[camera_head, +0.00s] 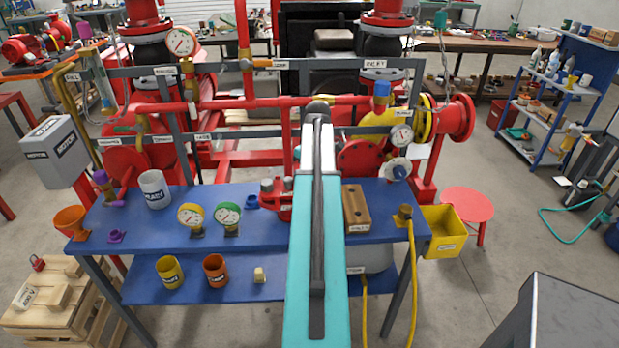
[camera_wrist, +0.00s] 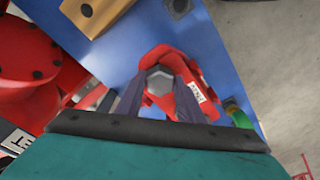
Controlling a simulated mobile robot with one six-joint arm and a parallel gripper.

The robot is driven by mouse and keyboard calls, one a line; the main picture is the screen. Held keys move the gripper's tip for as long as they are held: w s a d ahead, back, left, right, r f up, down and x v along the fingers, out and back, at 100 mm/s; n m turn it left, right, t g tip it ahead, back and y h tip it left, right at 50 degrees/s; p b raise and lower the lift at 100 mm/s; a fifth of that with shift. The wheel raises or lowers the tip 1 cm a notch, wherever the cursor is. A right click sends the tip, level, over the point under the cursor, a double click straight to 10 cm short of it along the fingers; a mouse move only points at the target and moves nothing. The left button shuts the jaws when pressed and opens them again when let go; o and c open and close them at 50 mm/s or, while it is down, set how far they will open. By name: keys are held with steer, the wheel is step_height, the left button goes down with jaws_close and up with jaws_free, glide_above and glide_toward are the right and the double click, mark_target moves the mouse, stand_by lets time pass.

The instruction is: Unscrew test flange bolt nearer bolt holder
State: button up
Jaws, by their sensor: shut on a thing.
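The red test flange (camera_head: 277,203) stands on the blue bench, partly hidden behind my arm in the head view. It also shows in the wrist view (camera_wrist: 166,53), with a white label on its side. A grey hex bolt head (camera_wrist: 158,78) sits at the flange between my fingers. My gripper (camera_wrist: 158,93) is shut on this bolt head, and its fingers hide part of the flange. The bolt's shank and thread are hidden. The wooden bolt holder (camera_head: 356,206) stands right of my arm; it also shows at the upper left of the wrist view (camera_wrist: 96,10).
A yellow bin (camera_head: 444,230) hangs at the right end.

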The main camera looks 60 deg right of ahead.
steer(key=shift+n+p, duration=0.3)
steer(key=shift+n, duration=1.7)
steer(key=o, duration=1.2)
steer(key=shift+c, duration=0.2)
steer(key=shift+r, duration=0.1)
step_height(320, 180, up, 14)
steer(key=s+b, duration=0.1)
steer(key=b, duration=0.3)
steer(key=shift+s+d+f, duration=0.15)
steer(key=shift+s+f, duration=0.1)
steer(key=shift+s, duration=0.05)
